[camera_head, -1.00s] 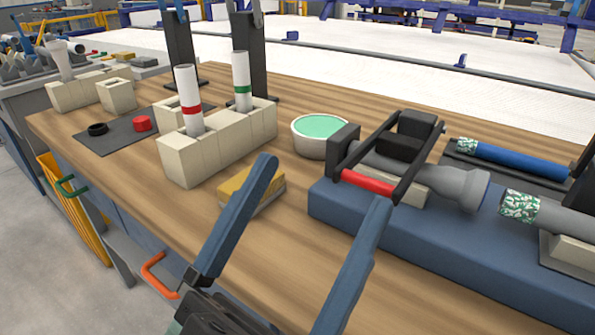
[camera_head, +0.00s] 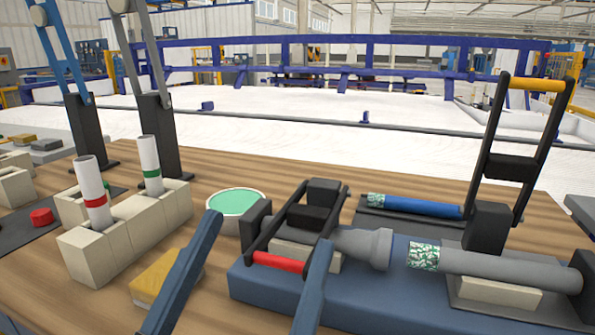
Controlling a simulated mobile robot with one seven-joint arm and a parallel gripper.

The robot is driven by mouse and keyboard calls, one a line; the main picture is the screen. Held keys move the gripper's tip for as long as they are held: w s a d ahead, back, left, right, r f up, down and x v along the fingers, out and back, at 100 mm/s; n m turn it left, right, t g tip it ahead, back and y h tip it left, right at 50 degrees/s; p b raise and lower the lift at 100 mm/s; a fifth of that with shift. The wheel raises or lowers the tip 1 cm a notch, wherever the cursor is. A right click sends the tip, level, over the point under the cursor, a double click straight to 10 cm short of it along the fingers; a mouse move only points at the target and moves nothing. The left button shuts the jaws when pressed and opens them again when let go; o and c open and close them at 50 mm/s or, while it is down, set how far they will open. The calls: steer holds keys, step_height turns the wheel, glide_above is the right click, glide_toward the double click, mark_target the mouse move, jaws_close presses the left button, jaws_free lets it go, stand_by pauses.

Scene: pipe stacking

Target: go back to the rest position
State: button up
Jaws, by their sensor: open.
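My gripper (camera_head: 268,231) is open and empty. Its two long blue fingers rise from the lower edge of the picture, set wide apart above the front of the wooden table (camera_head: 222,306). The left finger passes in front of a yellow-topped block (camera_head: 152,280). The right finger passes in front of the blue base (camera_head: 368,312) of the pipe fixture. The gripper's body is below the picture, and I cannot tell how high the fingers are above the table.
A beige block holder (camera_head: 98,258) holds two white tubes, red-banded (camera_head: 92,186) and green-banded (camera_head: 149,160). A green-filled bowl (camera_head: 236,202) stands behind the fingers. A red-handled clamp (camera_head: 277,262) sits over a grey pipe (camera_head: 365,245). A tall yellow-handled clamp (camera_head: 538,84) stands open at right.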

steer(key=w+d+r+t+y, duration=0.15)
steer(key=w+d+r, duration=0.25)
steer(key=r, duration=0.4)
step_height(320, 180, up, 46)
steer(key=s+n+t+y+p, duration=0.2)
steer(key=n+y+p, duration=0.3)
steer(key=p, duration=3.2)
steer(key=shift+s+a+r+t+y, duration=0.15)
steer(key=shift+s+r+t+y, duration=0.2)
steer(key=shift+y, duration=0.6)
steer(key=shift+s+f, duration=0.1)
